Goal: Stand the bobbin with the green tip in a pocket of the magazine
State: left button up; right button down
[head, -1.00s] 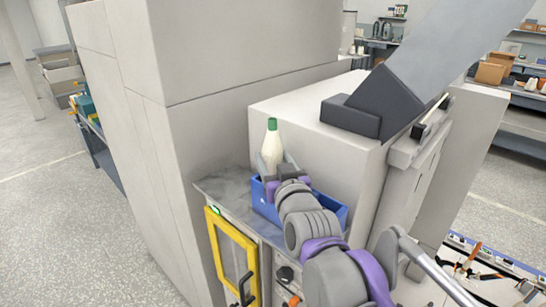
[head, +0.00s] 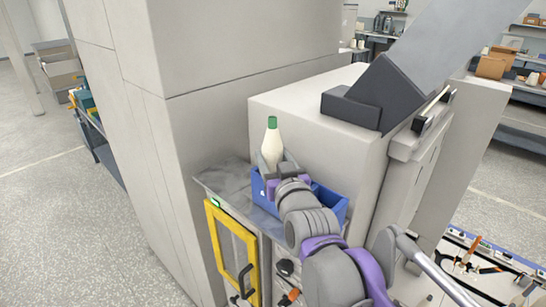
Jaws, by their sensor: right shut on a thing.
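The bobbin with the green tip (head: 272,145) is cream-white and stands upright, green end up. My right gripper (head: 274,168) is shut on its lower part, above the left end of a blue bin (head: 327,203). The bin sits on a grey ledge (head: 228,181). My right arm hides most of the bin's inside and the bobbin's foot, so I cannot tell whether the bobbin touches anything below. I cannot make out a magazine with pockets. My left gripper is not in view.
A tall pale cabinet (head: 205,100) stands close on the left. A pale machine block (head: 300,125) rises right behind the bin. A yellow-framed door (head: 233,255) is below the ledge. The ledge's left part is bare.

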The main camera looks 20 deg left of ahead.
jog(key=shift+c, duration=0.5)
grip_release()
